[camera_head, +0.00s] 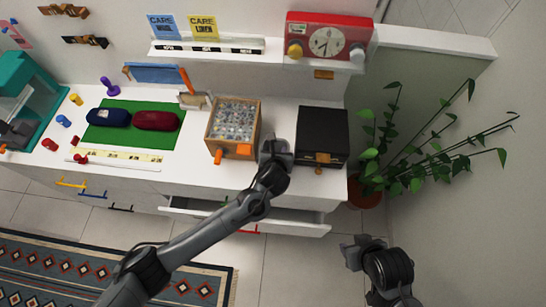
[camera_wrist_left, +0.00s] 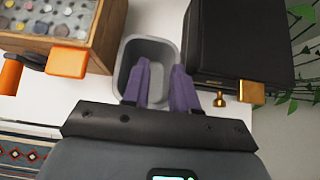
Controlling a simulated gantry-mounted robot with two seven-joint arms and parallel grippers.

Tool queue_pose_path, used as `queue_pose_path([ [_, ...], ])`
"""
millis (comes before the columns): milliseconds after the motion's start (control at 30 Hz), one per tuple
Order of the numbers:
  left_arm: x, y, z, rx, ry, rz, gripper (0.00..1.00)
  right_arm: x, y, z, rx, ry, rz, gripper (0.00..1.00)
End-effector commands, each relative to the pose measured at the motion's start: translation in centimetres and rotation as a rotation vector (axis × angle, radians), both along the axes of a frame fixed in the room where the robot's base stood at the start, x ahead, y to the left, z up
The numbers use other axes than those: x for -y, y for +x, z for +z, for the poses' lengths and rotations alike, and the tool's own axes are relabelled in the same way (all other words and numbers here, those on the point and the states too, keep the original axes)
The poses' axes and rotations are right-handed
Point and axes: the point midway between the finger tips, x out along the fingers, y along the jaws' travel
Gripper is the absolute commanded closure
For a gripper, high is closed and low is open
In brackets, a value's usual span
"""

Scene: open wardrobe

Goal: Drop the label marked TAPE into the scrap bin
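The scrap bin appears to be the small grey open bin (camera_wrist_left: 148,47) in the left wrist view, standing between a wooden case and a black box. My left gripper (camera_wrist_left: 161,68) is over this bin, its two purple fingers apart with nothing visible between them. In the head view the left gripper (camera_head: 276,150) covers most of the bin's place. I cannot make out a label marked TAPE in either view. My right gripper (camera_head: 354,251) hangs at the lower right, away from the counter; its fingers are not clear.
The wooden case (camera_head: 213,131) of small round pieces and the black box (camera_head: 322,125) flank the bin closely. An open drawer (camera_head: 300,217) juts out below. A potted plant (camera_head: 367,190) stands at right. A green mat (camera_head: 104,140) holds two pouches.

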Motion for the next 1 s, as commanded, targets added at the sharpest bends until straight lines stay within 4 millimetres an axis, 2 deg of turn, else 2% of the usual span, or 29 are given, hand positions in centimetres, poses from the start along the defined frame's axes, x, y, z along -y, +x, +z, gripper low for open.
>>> queue_pose_path([
  [300, -0.5, -3.9, 3.4, 0.002, 0.001, -0.002, 0.72, 0.1, 0.0, 0.2, 0.000, -0.003, 0.002, 0.57],
  [500, -0.7, -5.5, 4.8, 0.002, 0.001, -0.001, 0.72, 0.2, 0.0, 0.1, 0.000, -0.008, 0.006, 0.57],
  [1000, -0.7, -6.0, 5.1, 0.000, 0.000, 0.000, 0.72, 0.2, 0.0, 0.1, 0.000, -0.007, 0.005, 0.57],
])
